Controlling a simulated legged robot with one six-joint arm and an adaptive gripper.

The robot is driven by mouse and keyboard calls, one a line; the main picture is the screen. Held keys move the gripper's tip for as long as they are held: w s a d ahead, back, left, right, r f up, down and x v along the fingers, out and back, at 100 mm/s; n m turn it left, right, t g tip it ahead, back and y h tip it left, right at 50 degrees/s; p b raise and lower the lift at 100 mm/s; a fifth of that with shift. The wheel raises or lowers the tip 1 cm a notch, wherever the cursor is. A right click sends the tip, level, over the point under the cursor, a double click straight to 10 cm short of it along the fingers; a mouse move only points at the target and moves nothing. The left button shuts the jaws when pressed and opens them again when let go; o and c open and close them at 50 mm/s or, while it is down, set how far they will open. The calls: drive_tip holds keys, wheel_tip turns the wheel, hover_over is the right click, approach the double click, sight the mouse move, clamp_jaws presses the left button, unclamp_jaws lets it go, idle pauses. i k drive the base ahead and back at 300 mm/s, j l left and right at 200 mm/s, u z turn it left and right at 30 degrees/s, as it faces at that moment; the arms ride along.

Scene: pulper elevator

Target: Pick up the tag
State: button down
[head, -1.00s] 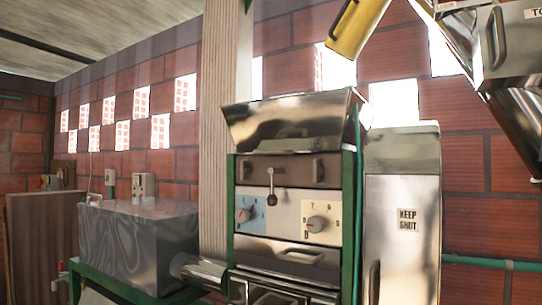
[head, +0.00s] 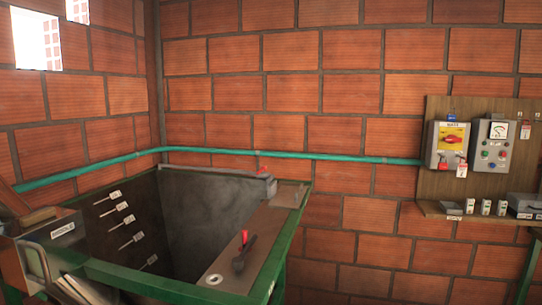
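My gripper is not in view. A small white and red tag (head: 462,169) hangs at the lower right of a grey switch box with a yellow plate and red handle (head: 450,143) on the right. Another similar tag (head: 525,130) hangs on the board right of the neighbouring control box. Both are too small to read. I cannot tell which one is the task's tag.
The boxes hang on a wooden board (head: 432,115) above a shelf (head: 435,209) with several small items. A green-framed tank (head: 205,215) stands at left; a red-handled black lever (head: 242,252) sits on its rim plank. A green pipe (head: 330,157) runs along the brick wall.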

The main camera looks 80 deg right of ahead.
sight(462, 171)
drive_tip(key=z, duration=4.1)
drive_tip(key=i+j, duration=0.1)
drive_tip(key=i, duration=0.45)
drive_tip(key=i+j+z, duration=0.1)
drive_tip(key=i, duration=0.45)
drive_tip(key=i+j+z, duration=0.1)
drive_tip(key=i, duration=0.45)
